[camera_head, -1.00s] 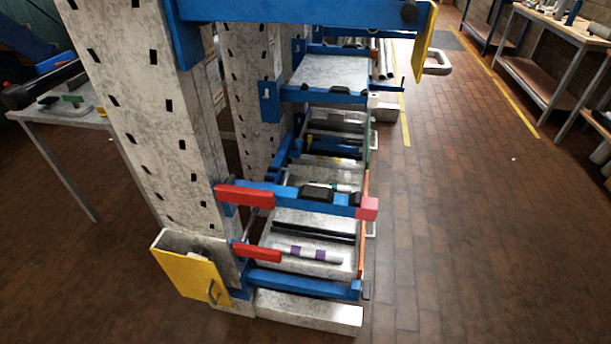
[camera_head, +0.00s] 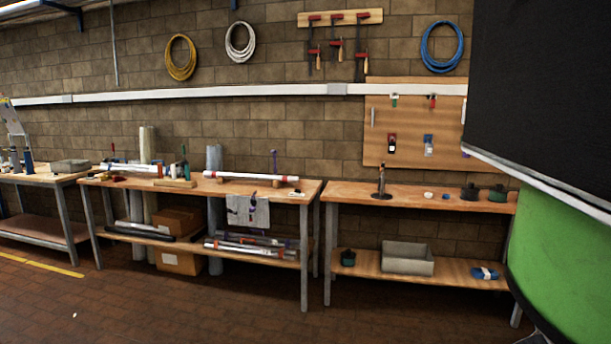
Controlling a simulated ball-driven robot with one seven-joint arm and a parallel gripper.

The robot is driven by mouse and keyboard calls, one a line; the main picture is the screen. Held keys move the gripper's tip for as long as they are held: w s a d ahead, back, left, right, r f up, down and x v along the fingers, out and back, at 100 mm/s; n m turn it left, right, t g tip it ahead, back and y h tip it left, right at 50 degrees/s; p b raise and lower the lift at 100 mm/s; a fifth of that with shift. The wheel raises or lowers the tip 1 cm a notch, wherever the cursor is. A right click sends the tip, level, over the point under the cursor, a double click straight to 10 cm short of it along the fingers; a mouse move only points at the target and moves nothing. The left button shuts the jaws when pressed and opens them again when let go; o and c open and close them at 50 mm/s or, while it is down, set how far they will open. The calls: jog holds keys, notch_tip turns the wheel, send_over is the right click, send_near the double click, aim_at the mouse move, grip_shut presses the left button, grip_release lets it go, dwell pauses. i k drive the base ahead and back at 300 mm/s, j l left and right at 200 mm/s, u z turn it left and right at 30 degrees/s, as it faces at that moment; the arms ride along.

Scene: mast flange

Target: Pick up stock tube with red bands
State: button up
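A white tube with red bands near its ends (camera_head: 250,177) lies level across small wooden supports on top of the middle workbench (camera_head: 213,186). Another pale tube with reddish marks (camera_head: 130,168) lies toward the left end of the same bench top. Several more tubes (camera_head: 250,247) lie on that bench's lower shelf, some with red or orange marks; their exact bands are too small to tell. My gripper is not in view.
A large black panel (camera_head: 548,90) with a green surface (camera_head: 562,265) below it fills the right edge, close by. A second bench (camera_head: 425,197) stands right of the middle one, another (camera_head: 40,178) at the left. The brick floor (camera_head: 170,310) in front is clear.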

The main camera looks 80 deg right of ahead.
aim_at(227, 174)
jog(key=z, duration=1.75)
jog(key=i+l+u, duration=0.1)
jog(key=i+l, duration=0.3)
jog(key=i+l+u, duration=0.1)
jog(key=i+l, duration=0.6)
jog(key=l, duration=0.25)
jog(key=i+l+u, duration=0.15)
jog(key=i+l, duration=0.2)
jog(key=i+l+u, duration=0.1)
jog(key=i+l, duration=0.2)
jog(key=l, duration=0.3)
